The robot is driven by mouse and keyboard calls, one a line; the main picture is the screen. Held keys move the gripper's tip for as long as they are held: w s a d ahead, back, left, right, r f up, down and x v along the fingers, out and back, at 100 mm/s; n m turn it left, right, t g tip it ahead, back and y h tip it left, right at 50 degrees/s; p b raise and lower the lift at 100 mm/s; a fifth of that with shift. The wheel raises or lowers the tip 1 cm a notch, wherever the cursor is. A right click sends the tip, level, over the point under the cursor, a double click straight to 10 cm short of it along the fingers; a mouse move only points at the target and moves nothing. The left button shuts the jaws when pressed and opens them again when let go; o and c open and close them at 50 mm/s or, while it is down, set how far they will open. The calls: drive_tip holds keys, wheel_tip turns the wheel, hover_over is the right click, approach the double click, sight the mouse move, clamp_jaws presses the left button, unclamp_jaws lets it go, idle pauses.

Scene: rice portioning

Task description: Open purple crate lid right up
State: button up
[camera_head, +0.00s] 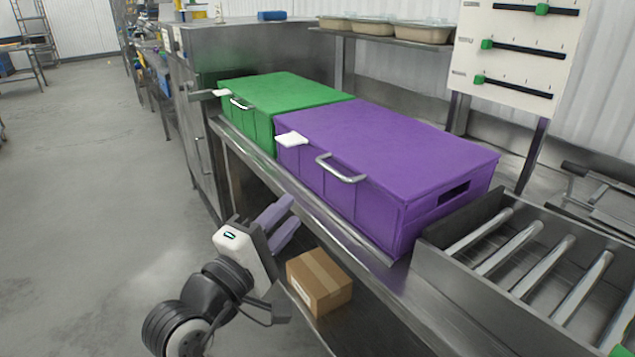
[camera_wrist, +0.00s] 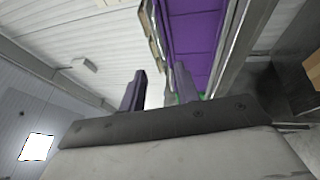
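The purple crate (camera_head: 345,205) stands on the steel counter with its lid (camera_head: 400,140) down and closed. A white tab (camera_head: 291,139) sticks out at the lid's front left edge, and a metal handle (camera_head: 341,169) is on the crate's front. My gripper (camera_head: 284,220) is in front of and below the counter edge, apart from the crate. Its two pale purple fingers are spread with nothing between them. The wrist view shows the fingers (camera_wrist: 158,85) apart, with the purple crate (camera_wrist: 194,40) beyond them.
A green crate (camera_head: 285,92), also closed, stands left of the purple one. A roller conveyor (camera_head: 515,250) is at the right. A cardboard box (camera_head: 320,280) lies on the lower shelf near my gripper. A slider panel (camera_head: 520,50) stands behind. The floor at left is clear.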

sight(331, 168)
drive_tip(key=p+x, duration=0.3)
drive_tip(key=x, duration=1)
drive_tip(key=shift+w+d+f, duration=0.1)
drive_tip(key=shift+w+d, duration=0.2)
drive_tip(key=shift+w, duration=0.05)
clamp_jaws()
